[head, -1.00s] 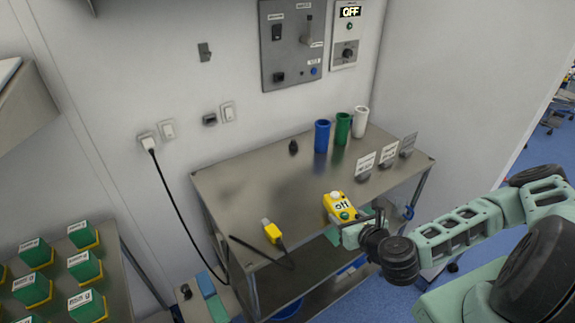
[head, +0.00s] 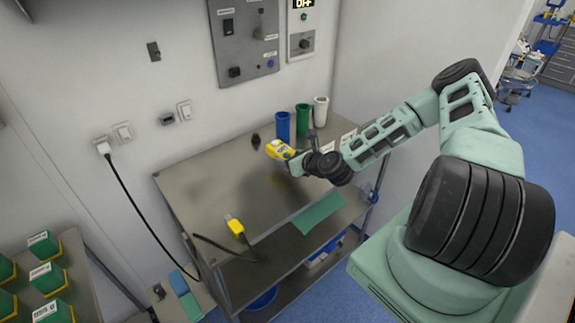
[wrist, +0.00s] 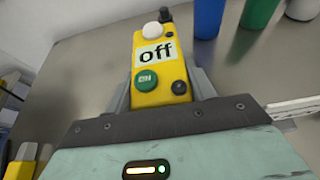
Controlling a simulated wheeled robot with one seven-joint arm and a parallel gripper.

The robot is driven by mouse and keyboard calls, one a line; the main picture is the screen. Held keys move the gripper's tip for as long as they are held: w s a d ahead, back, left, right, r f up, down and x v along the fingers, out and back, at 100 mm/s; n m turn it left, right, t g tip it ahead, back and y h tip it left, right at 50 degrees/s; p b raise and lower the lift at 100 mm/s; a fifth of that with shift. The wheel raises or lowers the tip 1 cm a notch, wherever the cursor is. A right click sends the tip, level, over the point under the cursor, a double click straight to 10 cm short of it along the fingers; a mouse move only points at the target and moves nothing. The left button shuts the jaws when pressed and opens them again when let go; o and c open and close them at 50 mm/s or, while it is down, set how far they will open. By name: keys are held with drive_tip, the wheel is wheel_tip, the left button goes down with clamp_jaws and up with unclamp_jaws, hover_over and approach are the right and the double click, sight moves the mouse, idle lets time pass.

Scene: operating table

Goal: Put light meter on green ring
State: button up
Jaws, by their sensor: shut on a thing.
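The light meter (head: 278,149) is yellow with a white dome and a label reading "off"; it also fills the middle of the wrist view (wrist: 150,72). My gripper (head: 291,158) is shut on it, one finger on each side, and holds it over the back part of the metal table. A green open-topped cylinder (head: 302,121) stands upright behind it, between a blue cylinder (head: 283,127) and a white one (head: 320,112). No separate green ring can be made out; the green cylinder's open rim is round. In the wrist view the green cylinder (wrist: 259,12) is cut off at the top right.
A small black knob-like object (head: 256,140) stands left of the blue cylinder. White label cards (head: 348,137) stand at the right, partly hidden by my arm. A yellow plug-like piece (head: 235,227) with a dark cable lies at the table's front left. The table's middle (head: 225,185) is clear.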

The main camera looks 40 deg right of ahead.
drive_tip(key=shift+f, duration=2.45)
drive_tip(key=o, duration=1.2)
drive_tip(key=shift+p, duration=0.3)
